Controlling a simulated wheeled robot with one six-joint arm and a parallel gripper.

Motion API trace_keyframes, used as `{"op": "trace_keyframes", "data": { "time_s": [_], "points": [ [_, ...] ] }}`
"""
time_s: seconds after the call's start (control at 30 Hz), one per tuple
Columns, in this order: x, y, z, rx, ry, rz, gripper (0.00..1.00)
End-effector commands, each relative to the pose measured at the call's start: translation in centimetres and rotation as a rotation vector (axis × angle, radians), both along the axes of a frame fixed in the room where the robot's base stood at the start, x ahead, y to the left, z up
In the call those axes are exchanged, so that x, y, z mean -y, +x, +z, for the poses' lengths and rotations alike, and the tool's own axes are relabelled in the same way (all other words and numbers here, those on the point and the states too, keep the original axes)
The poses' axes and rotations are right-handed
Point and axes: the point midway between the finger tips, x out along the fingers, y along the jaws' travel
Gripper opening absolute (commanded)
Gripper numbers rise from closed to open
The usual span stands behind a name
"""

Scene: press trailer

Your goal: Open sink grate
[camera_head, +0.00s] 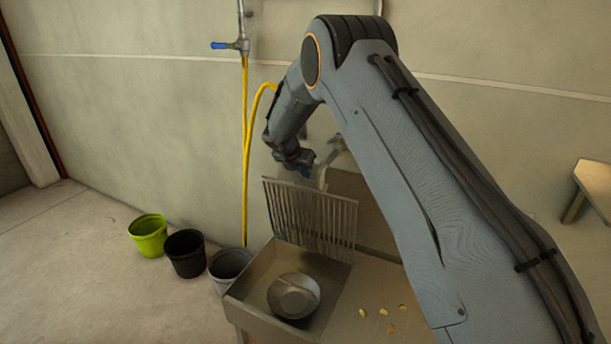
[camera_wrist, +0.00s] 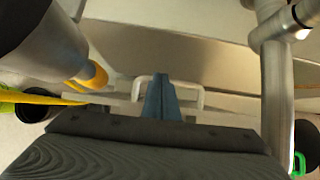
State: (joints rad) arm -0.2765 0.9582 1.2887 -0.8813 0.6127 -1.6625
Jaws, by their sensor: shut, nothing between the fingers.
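The slatted metal sink grate (camera_head: 310,215) stands raised, close to upright, along the back side of the sink basin (camera_head: 330,283) in the head view. The basin below it is uncovered. My gripper (camera_head: 303,166) is just above the grate's top edge, near the tap; whether it touches the grate is hard to tell. In the wrist view my gripper's fingers (camera_wrist: 160,98) are shut with nothing between them. A pale squared loop (camera_wrist: 194,97) shows around or behind them; I cannot tell whether it belongs to the grate.
A round metal pan (camera_head: 293,296) lies in the basin. The tap pipe (camera_wrist: 275,85) rises close on the right in the wrist view. A yellow hose (camera_head: 246,150) hangs at the wall. Green (camera_head: 148,236), black (camera_head: 186,254) and grey (camera_head: 229,268) buckets stand left. Several scraps (camera_head: 384,311) lie on the counter.

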Motion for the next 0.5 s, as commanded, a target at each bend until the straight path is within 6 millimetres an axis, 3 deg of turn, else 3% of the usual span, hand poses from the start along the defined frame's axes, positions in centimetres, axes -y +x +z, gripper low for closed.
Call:
{"op": "trace_keyframes", "data": {
  "time_s": [0.1,0.33,0.5],
  "points": [
    [-0.8,-1.0,1.9,0.003,0.001,0.002,0.0],
    [-1.6,-2.6,4.2,0.001,0.0,0.001,0.02],
    [-2.1,-4.0,4.3,0.0,0.06,-0.077,0.28]
  ]
}}
